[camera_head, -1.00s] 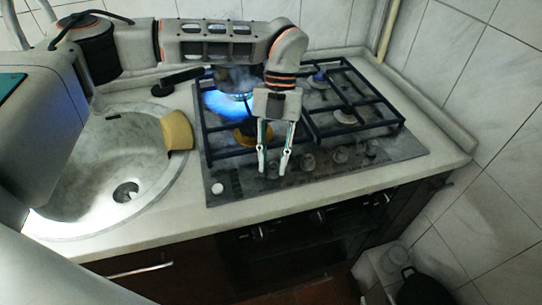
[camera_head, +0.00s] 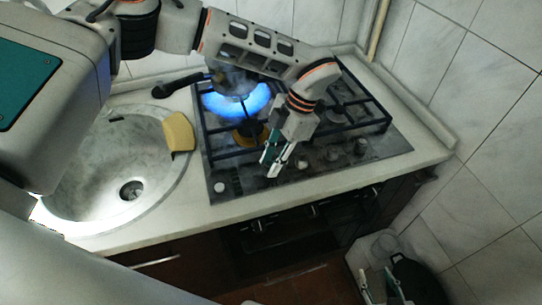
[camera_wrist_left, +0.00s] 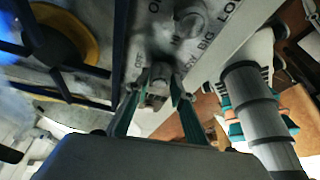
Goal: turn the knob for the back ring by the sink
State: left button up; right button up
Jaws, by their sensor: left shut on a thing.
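My left gripper (camera_head: 271,168) reaches down to the front control strip of the hob (camera_head: 215,176). In the left wrist view, printed OFF, BIG and LOW marks lie around the knobs. The back ring by the sink burns with a wide blue flame (camera_head: 236,102) under a small dark pot (camera_head: 236,82). My right gripper (camera_head: 380,286) shows at the bottom edge, fingers apart, with nothing seen between them.
More knobs (camera_head: 333,153) stand to the right of my left gripper. A round sink (camera_head: 80,195) with a yellow sponge (camera_head: 179,132) is on the left. A dark pot (camera_head: 415,280) stands low at the right.

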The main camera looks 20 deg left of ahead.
pick_arm(q)
jog(key=m, duration=0.2)
jog(key=m+t+y+p, duration=0.1)
jog(key=m, duration=0.1)
jog(key=shift+s+r+m+t, duration=0.1)
jog(key=shift+s+m+t, duration=0.05)
jog(key=shift+m+t, duration=0.15)
jog(key=m+t, duration=0.1)
jog(key=m, duration=0.2)
jog(key=m+t, duration=0.1)
jog(key=m, duration=0.1)
jog(key=shift+s+m, duration=0.15)
jog(key=shift+m, duration=0.25)
jog(key=o, duration=1.1)
jog(key=v, duration=1.2)
jog(key=shift+s, duration=0.2)
